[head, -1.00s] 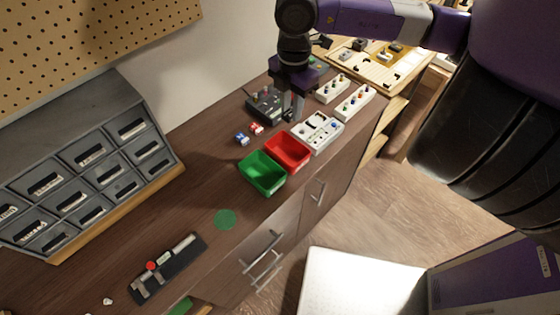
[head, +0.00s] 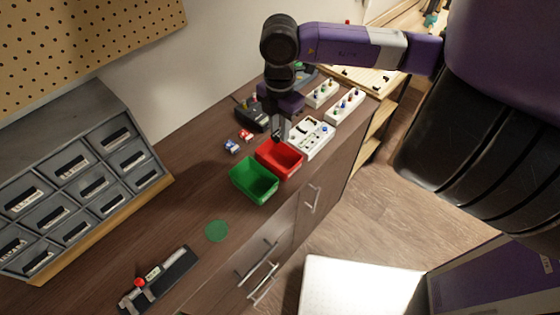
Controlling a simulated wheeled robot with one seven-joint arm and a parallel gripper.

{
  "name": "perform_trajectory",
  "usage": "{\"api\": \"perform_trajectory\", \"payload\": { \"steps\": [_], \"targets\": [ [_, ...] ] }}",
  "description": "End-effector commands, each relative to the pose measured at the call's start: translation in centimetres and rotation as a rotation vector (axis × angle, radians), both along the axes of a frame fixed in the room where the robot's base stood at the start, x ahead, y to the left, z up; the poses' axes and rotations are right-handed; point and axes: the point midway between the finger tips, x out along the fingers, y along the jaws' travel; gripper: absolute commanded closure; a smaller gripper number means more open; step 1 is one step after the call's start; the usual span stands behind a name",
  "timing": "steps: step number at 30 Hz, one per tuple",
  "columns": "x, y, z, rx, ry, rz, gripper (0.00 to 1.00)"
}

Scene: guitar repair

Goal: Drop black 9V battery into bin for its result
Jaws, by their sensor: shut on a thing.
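The green bin (head: 254,187) and the red bin (head: 290,168) stand side by side on the brown worktop, green at the left, and both look empty. My gripper (head: 278,138) points down at the back edge of the red bin, in front of the dark tester box. It is shut on a small dark thing, apparently the black 9V battery, mostly hidden by the fingers. Whether it is over the red bin or just behind it is hard to tell.
A blue-and-white (head: 232,146) and a red-and-white block (head: 246,135) lie left of the bins. A white panel box (head: 311,140) stands close to the right. A black tester box (head: 250,113) is behind.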

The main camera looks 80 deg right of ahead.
Motion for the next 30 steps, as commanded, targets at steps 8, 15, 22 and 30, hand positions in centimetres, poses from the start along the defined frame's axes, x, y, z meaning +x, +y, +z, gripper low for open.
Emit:
{"api": "perform_trajectory", "payload": {
  "steps": [8, 15, 22, 30],
  "targets": [
    [0.0, 0.0, 0.0, 0.000, 0.000, 0.000, 0.51],
    [0.0, -0.1, 0.3, -0.001, 0.000, 0.000, 0.51],
    [0.1, -0.1, 3.3, -0.004, -0.001, 0.002, 0.51],
    [0.0, -0.1, 7.0, -0.002, 0.000, 0.000, 0.51]
  ]
}}
